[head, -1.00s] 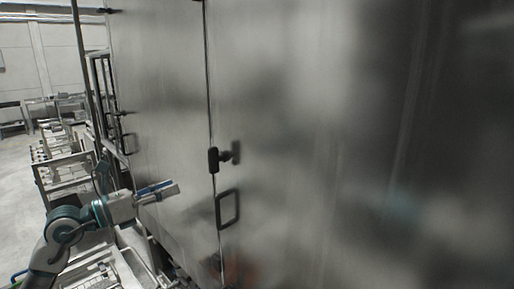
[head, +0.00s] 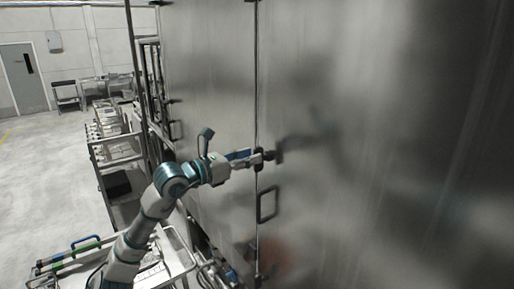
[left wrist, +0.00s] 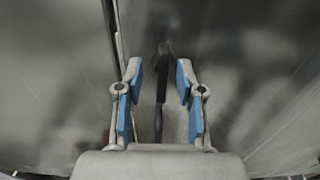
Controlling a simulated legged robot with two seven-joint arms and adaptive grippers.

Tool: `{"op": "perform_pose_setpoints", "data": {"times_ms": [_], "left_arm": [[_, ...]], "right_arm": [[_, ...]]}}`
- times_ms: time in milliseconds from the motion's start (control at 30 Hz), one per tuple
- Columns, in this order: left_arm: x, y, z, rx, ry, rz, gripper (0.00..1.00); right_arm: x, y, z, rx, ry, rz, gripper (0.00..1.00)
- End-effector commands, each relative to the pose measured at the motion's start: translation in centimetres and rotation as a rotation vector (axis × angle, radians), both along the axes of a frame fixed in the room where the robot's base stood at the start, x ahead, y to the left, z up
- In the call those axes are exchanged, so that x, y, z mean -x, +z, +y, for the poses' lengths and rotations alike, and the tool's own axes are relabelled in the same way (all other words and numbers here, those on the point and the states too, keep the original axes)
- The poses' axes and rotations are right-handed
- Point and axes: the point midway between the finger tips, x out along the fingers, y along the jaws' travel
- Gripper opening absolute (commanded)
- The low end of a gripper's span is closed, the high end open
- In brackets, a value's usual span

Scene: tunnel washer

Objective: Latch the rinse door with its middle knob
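The rinse door is a large brushed-steel panel (head: 350,130) with a dark vertical seam along its left edge. Its middle knob (head: 269,156) is small and black and sits at that seam, partly hidden by my left gripper. My left gripper (head: 258,157) reaches in from the left at the knob. In the left wrist view, the blue-padded fingers are open, and the black knob (left wrist: 163,62) stands upright between or just beyond their tips. Contact cannot be told. My right gripper is in neither view.
A black loop handle (head: 267,204) is on the door just below the knob. A neighbouring steel panel (head: 205,70) is left of the seam. Metal racks (head: 118,150) stand farther left, beside open floor (head: 50,190).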

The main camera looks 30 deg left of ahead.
Motion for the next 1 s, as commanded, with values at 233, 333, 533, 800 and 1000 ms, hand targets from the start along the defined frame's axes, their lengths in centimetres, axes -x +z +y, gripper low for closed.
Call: {"op": "perform_pose_setpoints", "data": {"times_ms": [233, 333, 533, 800, 1000], "left_arm": [[-2.5, 0.2, -1.3, -0.001, -0.001, -0.002, 0.38], [-2.8, 0.1, -1.6, -0.002, -0.001, -0.001, 0.38], [-2.9, 0.0, -1.5, -0.002, -0.001, -0.001, 0.38], [-2.9, 0.0, -1.2, 0.0, 0.0, 0.0, 0.0], [-3.0, -0.2, -1.2, -0.002, 0.0, 0.004, 0.0]], "right_arm": [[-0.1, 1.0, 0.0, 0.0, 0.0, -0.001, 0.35], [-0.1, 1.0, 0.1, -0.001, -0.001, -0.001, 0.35], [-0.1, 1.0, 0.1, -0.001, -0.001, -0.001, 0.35], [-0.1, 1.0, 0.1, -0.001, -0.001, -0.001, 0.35], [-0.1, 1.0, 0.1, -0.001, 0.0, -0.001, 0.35]]}}
